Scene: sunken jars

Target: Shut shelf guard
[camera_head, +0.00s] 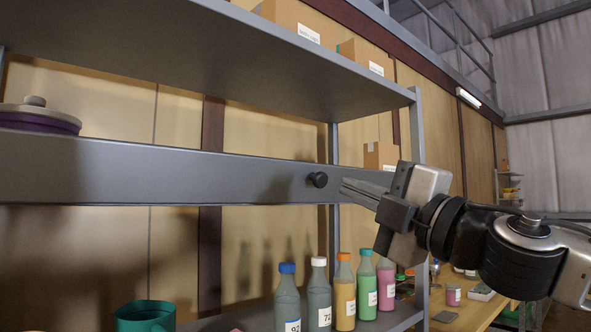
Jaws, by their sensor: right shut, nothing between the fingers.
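The shelf guard (150,173) is a long grey bar that runs across the front of the shelf from the left edge of the head view to near the right post. A black knob (318,180) sticks out near its right end. My right gripper (345,187) reaches in from the right. Its fingers are shut and empty, with the tips just right of the knob and in front of the bar; I cannot tell whether they touch it. The gripper hides the guard's right end. My left gripper is not in view.
A lidded purple jar (38,116) shows above the guard at left. Several bottles, one with a blue cap (287,300), and a green container (146,315) stand on the lower shelf. An upper shelf (200,50) and a grey post (417,125) bound the space. A wooden table (465,315) is at right.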

